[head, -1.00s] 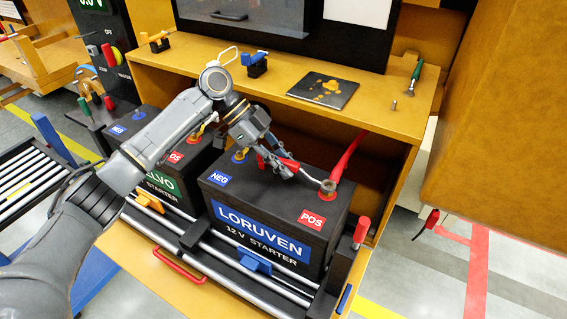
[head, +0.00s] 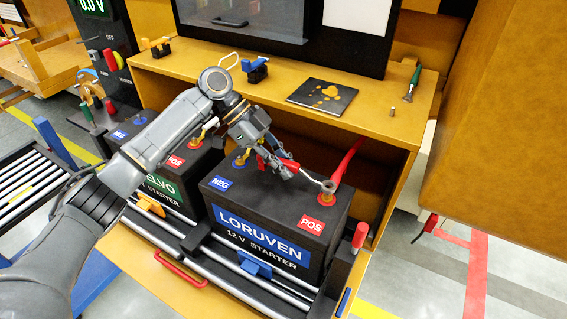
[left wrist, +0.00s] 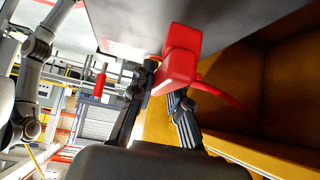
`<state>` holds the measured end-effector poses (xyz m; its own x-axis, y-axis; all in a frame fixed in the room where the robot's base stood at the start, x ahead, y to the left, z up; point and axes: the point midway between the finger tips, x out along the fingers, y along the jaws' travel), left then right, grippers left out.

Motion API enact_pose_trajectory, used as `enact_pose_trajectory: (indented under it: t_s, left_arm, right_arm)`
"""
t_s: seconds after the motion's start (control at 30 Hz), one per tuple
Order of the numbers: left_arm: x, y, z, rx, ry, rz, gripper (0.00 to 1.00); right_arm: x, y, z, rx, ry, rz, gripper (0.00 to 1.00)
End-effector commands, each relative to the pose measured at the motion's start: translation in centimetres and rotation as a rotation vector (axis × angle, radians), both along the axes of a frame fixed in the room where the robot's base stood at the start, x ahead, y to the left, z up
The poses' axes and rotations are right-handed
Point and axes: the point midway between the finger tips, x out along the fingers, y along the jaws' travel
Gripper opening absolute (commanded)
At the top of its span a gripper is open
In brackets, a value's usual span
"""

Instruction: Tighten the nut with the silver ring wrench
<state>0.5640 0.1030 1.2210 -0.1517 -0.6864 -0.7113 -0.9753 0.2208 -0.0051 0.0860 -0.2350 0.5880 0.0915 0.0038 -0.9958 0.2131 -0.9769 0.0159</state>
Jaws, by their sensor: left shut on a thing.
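My left gripper (head: 284,170) is shut on the silver ring wrench (head: 312,179), which has a red grip. It is above the top of the LORUVEN battery (head: 270,195). The wrench's ring end is at the POS terminal (head: 327,199), on the battery's right side. The nut cannot be told apart from the ring there. In the left wrist view the red grip (left wrist: 180,62) shows between the two fingers. The ring end is hidden in that view. My right gripper is not in view.
A red cable (head: 348,158) rises behind the POS terminal. A second battery (head: 170,185) stands to the left. A red-tipped lever (head: 360,236) stands at the front right.

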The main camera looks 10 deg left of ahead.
Motion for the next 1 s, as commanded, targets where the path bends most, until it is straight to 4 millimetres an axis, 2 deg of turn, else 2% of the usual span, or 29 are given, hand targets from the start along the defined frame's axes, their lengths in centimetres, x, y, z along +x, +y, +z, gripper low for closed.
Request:
enact_pose_trajectory:
  t_s: [0.23,0.43,0.63,1.0]
  left_arm:
    - [0.0,0.0,0.6,-0.001,-0.001,0.000,0.00]
    - [0.0,0.0,2.5,-0.001,-0.002,-0.001,0.00]
    - [0.0,0.0,4.0,-0.002,-0.003,0.000,0.00]
    - [0.0,0.0,4.0,-0.001,-0.001,0.000,0.00]
  right_arm:
    - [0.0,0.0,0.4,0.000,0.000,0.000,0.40]
    - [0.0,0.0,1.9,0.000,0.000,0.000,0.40]
    - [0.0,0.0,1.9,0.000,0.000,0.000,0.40]
    - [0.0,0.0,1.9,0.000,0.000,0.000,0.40]
